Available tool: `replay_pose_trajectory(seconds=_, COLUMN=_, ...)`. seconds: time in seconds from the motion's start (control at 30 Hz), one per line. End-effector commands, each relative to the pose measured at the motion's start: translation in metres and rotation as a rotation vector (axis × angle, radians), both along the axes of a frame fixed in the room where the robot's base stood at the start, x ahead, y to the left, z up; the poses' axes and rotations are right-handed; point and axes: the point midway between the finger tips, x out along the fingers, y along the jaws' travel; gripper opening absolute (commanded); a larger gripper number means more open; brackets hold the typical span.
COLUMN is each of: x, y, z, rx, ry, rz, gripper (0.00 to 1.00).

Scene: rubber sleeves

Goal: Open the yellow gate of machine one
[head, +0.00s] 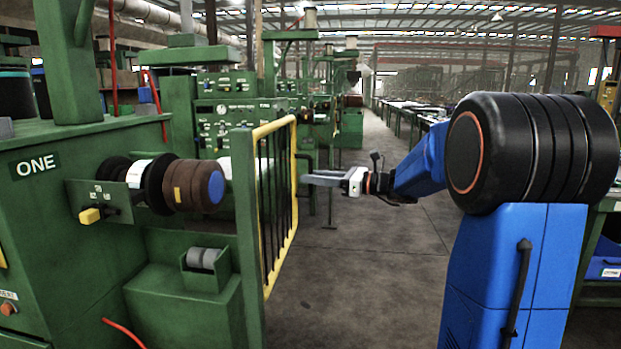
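Machine one (60,215) is the green machine at the left, with a sign reading ONE (35,165). Its yellow gate (293,195), a yellow frame with dark bars, stands upright beside a green post (246,240) and is seen nearly edge-on. A dark handle-like piece (305,157) shows at the gate's far edge. My gripper (308,179) reaches in from the right, its grey fingers pointing left at the gate's far edge, just below that piece. I cannot tell whether the fingers touch the gate or handle, nor whether they are apart.
A brown roller with a blue end (195,187) sticks out of machine one behind the gate. A yellow-tipped lever (92,214) is at its left. More green machines stand farther back. The grey floor (370,270) of the aisle is clear. Benches (415,112) line the right side.

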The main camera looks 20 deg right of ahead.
Motion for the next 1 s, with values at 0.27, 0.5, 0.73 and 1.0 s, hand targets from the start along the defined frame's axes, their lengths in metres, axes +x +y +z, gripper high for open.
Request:
replay_pose_trajectory(seconds=0.27, x=0.0085, y=0.01, z=-0.0004, rx=0.0, ry=0.0, rz=0.0, gripper=0.29)
replay_pose_trajectory(seconds=0.5, x=0.0086, y=0.0099, z=-0.0004, rx=0.001, ry=0.001, rz=0.0, gripper=0.25)
replay_pose_trajectory(seconds=0.73, x=0.0085, y=0.0098, z=-0.0004, rx=0.0, ry=0.001, rz=0.0, gripper=0.0)
replay_pose_trajectory(seconds=1.0, x=0.0022, y=0.001, z=0.0, rx=0.0, ry=0.0, rz=-0.023, gripper=0.0)
